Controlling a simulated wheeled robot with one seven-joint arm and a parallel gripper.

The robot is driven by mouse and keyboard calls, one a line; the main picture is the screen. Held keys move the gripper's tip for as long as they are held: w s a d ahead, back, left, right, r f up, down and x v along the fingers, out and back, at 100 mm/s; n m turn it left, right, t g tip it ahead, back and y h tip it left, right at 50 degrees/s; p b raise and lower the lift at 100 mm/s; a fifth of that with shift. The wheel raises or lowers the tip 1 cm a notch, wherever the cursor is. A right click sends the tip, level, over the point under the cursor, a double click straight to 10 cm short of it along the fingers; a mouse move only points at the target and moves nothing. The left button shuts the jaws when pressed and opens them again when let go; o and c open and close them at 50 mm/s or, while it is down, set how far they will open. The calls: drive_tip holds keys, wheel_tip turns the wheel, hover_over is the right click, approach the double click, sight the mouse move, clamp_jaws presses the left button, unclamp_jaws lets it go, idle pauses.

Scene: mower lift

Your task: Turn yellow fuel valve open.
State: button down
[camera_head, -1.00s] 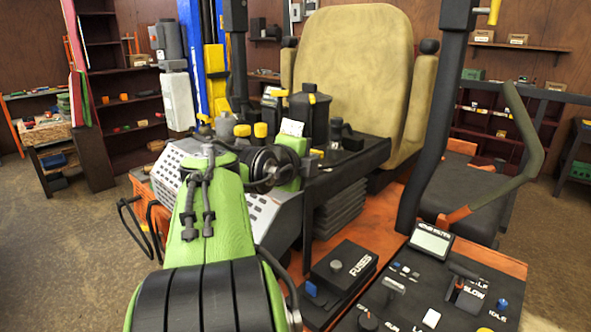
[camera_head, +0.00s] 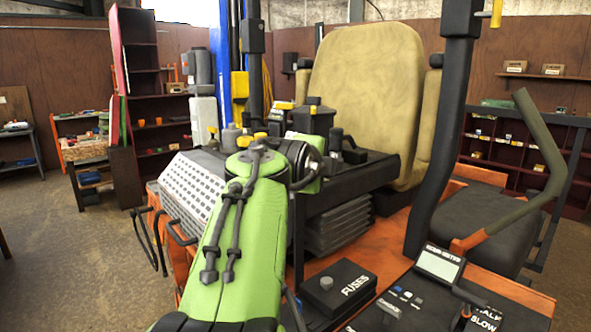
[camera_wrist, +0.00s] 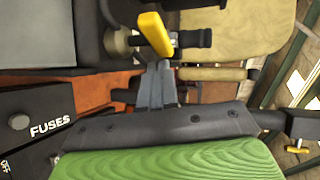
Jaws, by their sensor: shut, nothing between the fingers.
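In the wrist view, a thick yellow lever handle (camera_wrist: 155,34), apparently the fuel valve, sits on a round grey-brown fitting (camera_wrist: 118,41) beside a dark cylinder. My gripper (camera_wrist: 158,68) has its grey fingers together and empty, with the tips just below the yellow handle. I cannot tell whether they touch it. In the head view my green arm hides the gripper and probably this handle. A smaller yellow handle on a brass fitting shows at the lower right of the wrist view (camera_wrist: 297,150). A yellow handle on the post (camera_head: 497,12) shows in the head view.
The black fuse box (camera_head: 338,288) and the control panel (camera_head: 440,265) lie near the arm, right of it. The tan seat (camera_head: 367,85) is behind. A dark post (camera_head: 440,150) and a curved lever (camera_head: 540,140) stand to the right. Open floor lies left.

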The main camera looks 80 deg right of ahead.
drive_tip(key=shift+s+d, duration=0.4)
drive_tip(key=shift+d, duration=0.2)
drive_tip(key=shift+d, duration=0.1)
idle(1.3)
